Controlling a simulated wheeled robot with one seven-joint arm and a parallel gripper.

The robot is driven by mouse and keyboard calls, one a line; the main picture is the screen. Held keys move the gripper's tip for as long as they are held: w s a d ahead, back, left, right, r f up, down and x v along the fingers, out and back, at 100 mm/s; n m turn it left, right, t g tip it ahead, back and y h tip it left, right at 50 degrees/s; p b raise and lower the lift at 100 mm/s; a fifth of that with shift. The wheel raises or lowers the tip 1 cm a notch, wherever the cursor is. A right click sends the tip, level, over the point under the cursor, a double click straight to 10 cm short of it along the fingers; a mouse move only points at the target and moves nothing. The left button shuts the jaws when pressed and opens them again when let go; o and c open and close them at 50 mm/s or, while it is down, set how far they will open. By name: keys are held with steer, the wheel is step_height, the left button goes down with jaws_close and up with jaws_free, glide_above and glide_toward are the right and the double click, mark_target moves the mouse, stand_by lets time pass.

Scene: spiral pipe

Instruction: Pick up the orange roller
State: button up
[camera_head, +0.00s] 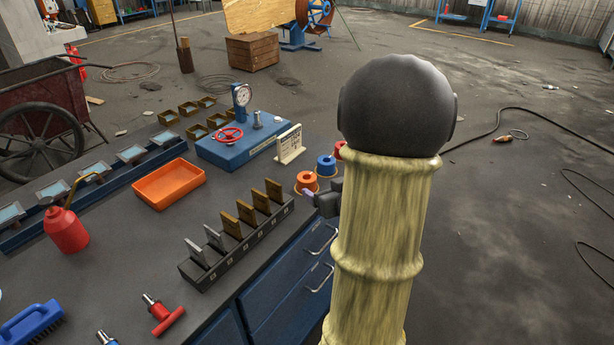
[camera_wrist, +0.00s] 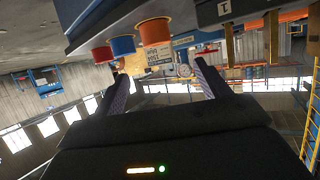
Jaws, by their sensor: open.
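The orange roller (camera_head: 306,180) is a short spool at the right edge of the dark workbench, beside a blue roller (camera_head: 326,166). A red roller (camera_head: 340,151) is partly hidden by my arm. My gripper (camera_head: 318,199) is beside the orange roller in the head view, mostly hidden behind my arm. In the wrist view, which looks upside down, the orange roller (camera_wrist: 154,31) is above the gap between the fingertips. My gripper (camera_wrist: 161,71) is open there, with nothing between its fingers. The blue roller (camera_wrist: 122,45) and red roller (camera_wrist: 101,54) show beside it.
A white sign (camera_head: 289,145) and a blue gauge unit (camera_head: 238,143) stand behind the rollers. A black rack (camera_head: 238,249) with upright plates is to the left, near an orange tray (camera_head: 169,184). Blue drawers (camera_head: 285,285) face the open floor on the right.

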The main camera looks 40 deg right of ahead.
mark_target(311, 182)
steer(key=shift+w+p, duration=0.35)
steer(key=shift+p, duration=0.9)
steer(key=p, duration=0.3)
steer(key=shift+w+d+f, duration=0.1)
steer(key=shift+w+f, duration=0.05)
steer(key=shift+w, duration=0.05)
steer(key=x, duration=0.7)
steer(key=shift+d+f, duration=0.15)
steer(key=shift+f, duration=0.2)
steer(key=shift+w, duration=0.1)
steer(key=shift+w, duration=0.1)
steer(key=x, duration=0.2)
steer(key=p+x, duration=0.1)
steer(key=x, duration=0.2)
steer(key=shift+f, duration=0.35)
steer(key=shift+c, duration=0.2)
steer(key=shift+d, duration=0.1)
steer(key=c, duration=1.2)
